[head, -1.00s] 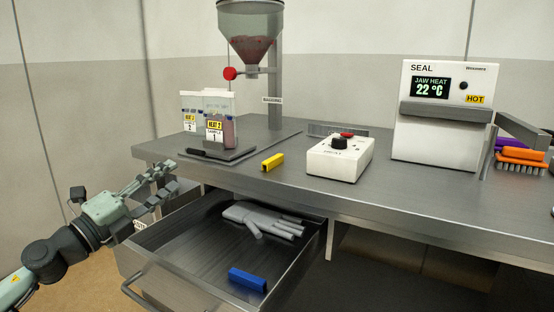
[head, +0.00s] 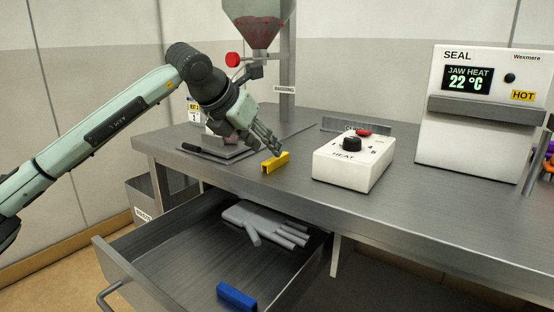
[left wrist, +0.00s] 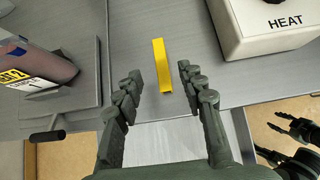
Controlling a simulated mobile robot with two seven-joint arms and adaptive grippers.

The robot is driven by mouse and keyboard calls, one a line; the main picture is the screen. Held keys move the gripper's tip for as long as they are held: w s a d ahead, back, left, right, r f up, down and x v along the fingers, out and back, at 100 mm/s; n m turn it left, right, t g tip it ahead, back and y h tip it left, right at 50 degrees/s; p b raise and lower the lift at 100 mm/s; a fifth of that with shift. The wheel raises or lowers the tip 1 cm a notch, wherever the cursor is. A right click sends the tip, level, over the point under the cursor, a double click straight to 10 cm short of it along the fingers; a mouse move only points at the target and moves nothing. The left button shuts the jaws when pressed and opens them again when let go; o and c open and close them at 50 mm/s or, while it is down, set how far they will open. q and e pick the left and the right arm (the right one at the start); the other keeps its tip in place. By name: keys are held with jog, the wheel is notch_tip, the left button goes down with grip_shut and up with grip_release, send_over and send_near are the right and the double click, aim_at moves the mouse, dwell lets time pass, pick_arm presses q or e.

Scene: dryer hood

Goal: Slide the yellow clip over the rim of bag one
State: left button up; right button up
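The yellow clip (head: 275,162) lies on the bench near its front edge; in the left wrist view the clip (left wrist: 161,65) is just ahead of and between my fingertips. My left gripper (head: 268,143) is open and empty, pointing down above the clip; its spread fingers show in the left wrist view (left wrist: 160,85). A filled bag (left wrist: 40,68) with reddish contents and a yellow label, its number apparently 1, stands on a dark tray. Its rim is out of that view, and my arm mostly hides it in the head view. My right gripper (left wrist: 290,142) appears open at the lower right.
An open drawer (head: 160,262) below the bench holds a grey glove (head: 262,220) and a blue clip (head: 236,296). The white heat control box (head: 352,163) stands right of the yellow clip. The sealer (head: 470,145) is further right. A hopper (head: 262,20) hangs behind my left arm.

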aim_at(273, 159)
pick_arm(q)
jog(key=x, duration=0.4)
jog(key=shift+s+p, duration=0.15)
jog(key=shift+p, duration=0.25)
jog(key=shift+w+d+f, duration=0.3)
jog(key=shift+f, duration=0.1)
grip_shut()
pick_arm(e)
notch_tip(273, 159, down, 3)
jog(key=shift+a+r, duration=0.1)
pick_arm(q)
jog(key=shift+r, duration=0.1)
